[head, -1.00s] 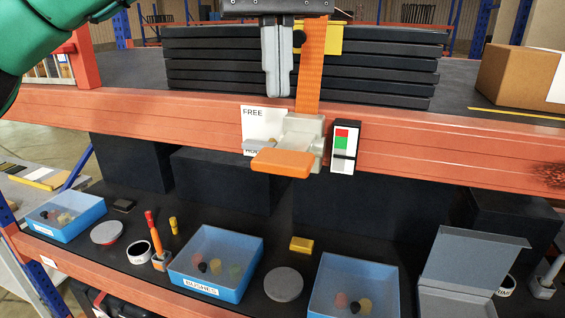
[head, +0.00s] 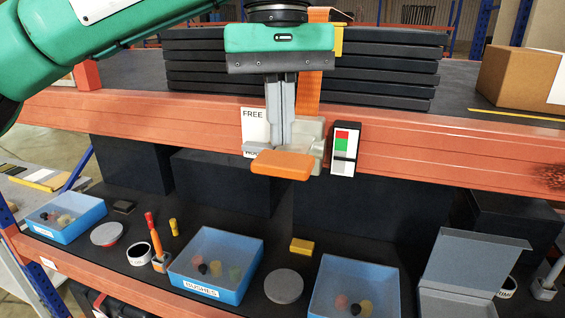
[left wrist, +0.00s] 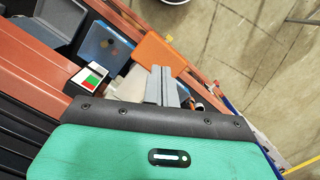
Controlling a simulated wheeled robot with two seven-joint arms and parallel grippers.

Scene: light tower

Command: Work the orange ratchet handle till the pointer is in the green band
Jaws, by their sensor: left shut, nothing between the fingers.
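The orange ratchet handle (head: 281,166) sticks out from the grey ratchet body (head: 312,130) on the orange beam, and it also shows in the left wrist view (left wrist: 158,52). An orange strap (head: 312,85) runs up from the ratchet. The gauge (head: 345,148) at its right has a red band above a green band and a pale lower part; the pointer is too small to place surely. My left gripper (head: 281,146) is shut and empty, pointing down just above and behind the handle; contact cannot be told. Its fingers (left wrist: 162,74) show in the left wrist view.
A white card marked FREE (head: 254,120) is left of the ratchet, partly hidden. Black slabs (head: 220,70) are stacked behind the beam. Blue bins (head: 240,285) and small parts stand on the lower shelf. A cardboard box (head: 515,78) is at the right.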

